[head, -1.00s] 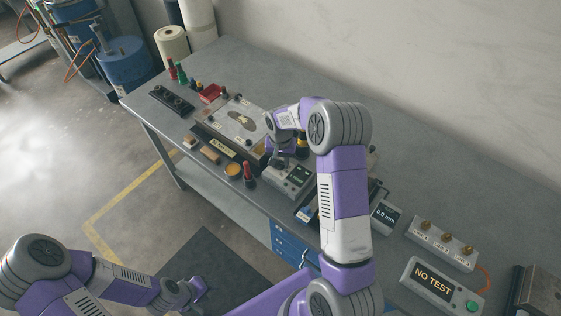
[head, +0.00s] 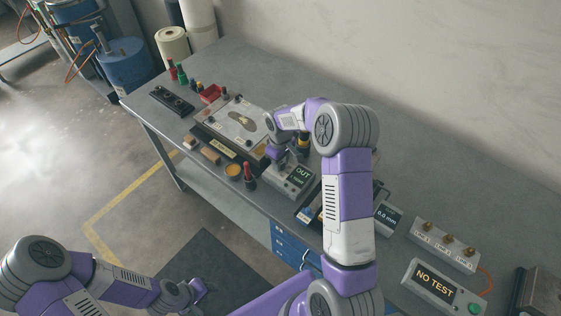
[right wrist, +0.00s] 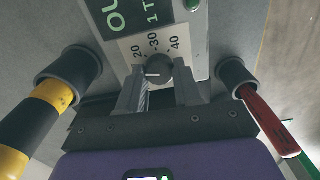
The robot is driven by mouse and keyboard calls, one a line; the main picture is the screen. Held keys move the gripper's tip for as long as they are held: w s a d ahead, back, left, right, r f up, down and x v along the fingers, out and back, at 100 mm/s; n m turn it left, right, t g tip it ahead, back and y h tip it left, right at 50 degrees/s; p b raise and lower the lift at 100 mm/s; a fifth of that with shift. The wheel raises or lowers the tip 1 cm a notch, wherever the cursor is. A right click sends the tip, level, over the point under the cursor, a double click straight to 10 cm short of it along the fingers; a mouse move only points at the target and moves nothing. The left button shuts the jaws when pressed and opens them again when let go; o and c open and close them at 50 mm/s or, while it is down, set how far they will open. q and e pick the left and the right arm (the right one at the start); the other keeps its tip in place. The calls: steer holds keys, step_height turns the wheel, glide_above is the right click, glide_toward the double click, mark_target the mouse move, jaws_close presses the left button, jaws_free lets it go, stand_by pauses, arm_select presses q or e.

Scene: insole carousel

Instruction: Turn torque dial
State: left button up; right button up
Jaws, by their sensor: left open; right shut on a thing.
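The torque dial (right wrist: 157,73) is a dark round knob with a short pale mark. It sits on a white scale plate (right wrist: 150,45) reading 20, 30, 40 on the grey tester box (head: 291,188). My right gripper (right wrist: 158,90) is shut on the dial, with one finger on each side. In the head view my right gripper (head: 276,157) is at the back of the box and covers the dial. My left gripper (head: 196,290) is open and empty, low in front of the bench.
A yellow-and-black handle (right wrist: 45,105) and a red handle (right wrist: 268,120) stand in round holders on either side of my right gripper. A plate fixture (head: 232,123) lies to the left. A NO TEST box (head: 437,284) is at the right.

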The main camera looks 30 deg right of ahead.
steer(key=shift+n, duration=1.5)
steer(key=o, duration=1)
steer(key=shift+o, duration=0.2)
steer(key=shift+r, duration=0.1)
step_height(320, 180, up, 7)
steer(key=shift+r, duration=0.2)
steer(key=shift+p, duration=0.3)
